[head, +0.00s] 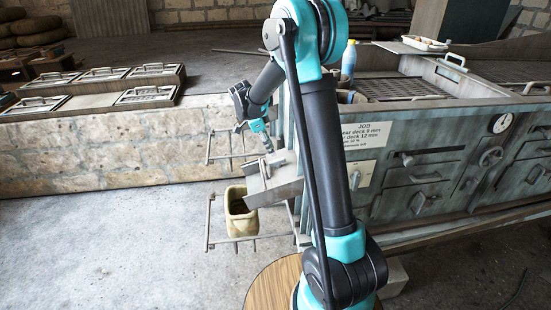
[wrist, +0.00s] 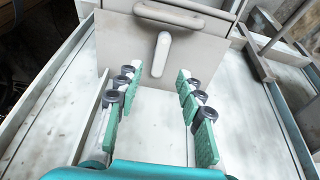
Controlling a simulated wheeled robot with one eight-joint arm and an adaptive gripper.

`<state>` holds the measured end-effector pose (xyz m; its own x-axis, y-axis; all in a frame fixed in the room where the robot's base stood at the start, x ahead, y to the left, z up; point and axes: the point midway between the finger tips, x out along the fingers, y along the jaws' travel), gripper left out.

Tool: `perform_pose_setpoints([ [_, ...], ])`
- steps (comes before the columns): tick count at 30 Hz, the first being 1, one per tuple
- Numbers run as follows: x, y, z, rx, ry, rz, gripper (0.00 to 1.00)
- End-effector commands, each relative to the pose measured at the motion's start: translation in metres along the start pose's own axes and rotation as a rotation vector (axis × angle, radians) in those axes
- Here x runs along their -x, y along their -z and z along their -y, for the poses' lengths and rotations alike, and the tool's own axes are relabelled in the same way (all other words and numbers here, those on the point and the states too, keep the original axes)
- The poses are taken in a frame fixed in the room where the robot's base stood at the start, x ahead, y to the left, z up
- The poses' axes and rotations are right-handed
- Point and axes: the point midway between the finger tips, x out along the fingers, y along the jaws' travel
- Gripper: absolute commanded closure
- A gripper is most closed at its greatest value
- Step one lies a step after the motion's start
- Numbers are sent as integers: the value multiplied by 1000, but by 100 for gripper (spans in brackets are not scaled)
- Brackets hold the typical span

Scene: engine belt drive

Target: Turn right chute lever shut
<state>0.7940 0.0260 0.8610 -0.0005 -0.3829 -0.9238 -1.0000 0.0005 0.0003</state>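In the wrist view, a short pale lever (wrist: 160,54) stands out from a grey metal plate (wrist: 120,45), with its long side nearly upright in the picture. My gripper (wrist: 157,80) is open, with green-padded fingers on either side of an empty gap. The lever shows ahead of the fingertips, roughly centred between them, and nothing is held. In the head view my gripper (head: 268,146) points down just above a grey metal chute (head: 272,184) at the machine's left end. The lever cannot be made out clearly there, and contact cannot be told.
A yellowish bucket (head: 240,216) stands below the chute. Rail frames (head: 231,240) stick out to its left. The machine front (head: 425,185) carries other handles and a gauge (head: 502,123). A stone bench (head: 100,150) stands left, with open floor in front.

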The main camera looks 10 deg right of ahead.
Motion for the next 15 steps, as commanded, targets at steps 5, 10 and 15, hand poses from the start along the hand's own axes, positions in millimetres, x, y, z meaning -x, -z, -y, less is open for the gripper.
perform_pose_setpoints([
  [5, -33, 0, 0, -2, 0, 0, 62],
  [10, -52, 0, 1, 0, 1, 0, 62],
  [15, -60, 0, 0, 1, 1, 0, 62],
])
